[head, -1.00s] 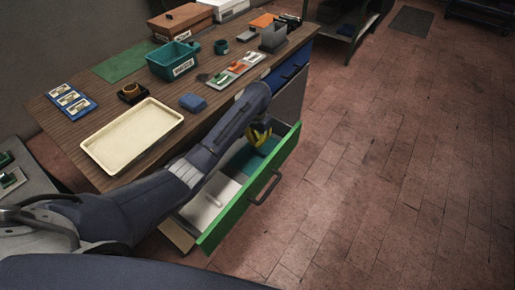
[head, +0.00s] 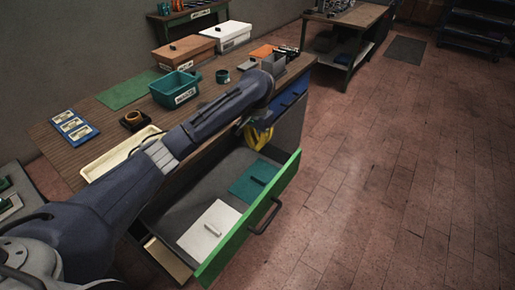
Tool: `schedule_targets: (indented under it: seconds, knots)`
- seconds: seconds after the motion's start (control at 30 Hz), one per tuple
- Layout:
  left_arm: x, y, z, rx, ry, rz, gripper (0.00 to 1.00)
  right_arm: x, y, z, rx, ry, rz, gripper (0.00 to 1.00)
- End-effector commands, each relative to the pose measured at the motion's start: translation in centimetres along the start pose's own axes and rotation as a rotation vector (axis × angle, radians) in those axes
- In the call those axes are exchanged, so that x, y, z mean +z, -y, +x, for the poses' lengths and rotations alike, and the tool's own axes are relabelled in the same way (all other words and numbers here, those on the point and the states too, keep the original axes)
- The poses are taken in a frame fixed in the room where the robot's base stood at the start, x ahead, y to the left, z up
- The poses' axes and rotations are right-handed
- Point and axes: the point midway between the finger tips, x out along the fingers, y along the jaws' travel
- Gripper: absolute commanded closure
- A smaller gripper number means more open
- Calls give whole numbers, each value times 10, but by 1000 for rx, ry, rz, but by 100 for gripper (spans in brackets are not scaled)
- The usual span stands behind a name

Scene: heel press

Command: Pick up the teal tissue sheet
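The teal tissue sheet (head: 247,190) lies flat in the open green-fronted drawer, toward its far end, with a small raised tab on top. A white sheet (head: 205,240) with a similar tab lies nearer in the same drawer. My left gripper (head: 259,140), with yellow fingers, hangs above the drawer's far end, beyond and above the teal sheet and apart from it. I cannot tell whether its fingers are open or shut. I see nothing hanging from it. My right gripper is out of view.
The drawer's green front (head: 243,232) with its dark handle is pulled out. The wooden bench above holds a cream tray (head: 100,168), a teal bin (head: 175,88), a blue card (head: 74,126) and boxes. My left arm hides part of the bench.

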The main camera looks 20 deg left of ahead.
Motion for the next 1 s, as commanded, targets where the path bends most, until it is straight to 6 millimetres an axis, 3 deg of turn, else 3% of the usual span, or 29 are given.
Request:
schedule_targets:
  seconds: [0.43,1.0]
  knots:
    - [0,0,-3,0,1,0,100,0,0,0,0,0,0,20]
    - [0,0,-3,0,1,0,35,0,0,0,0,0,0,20]
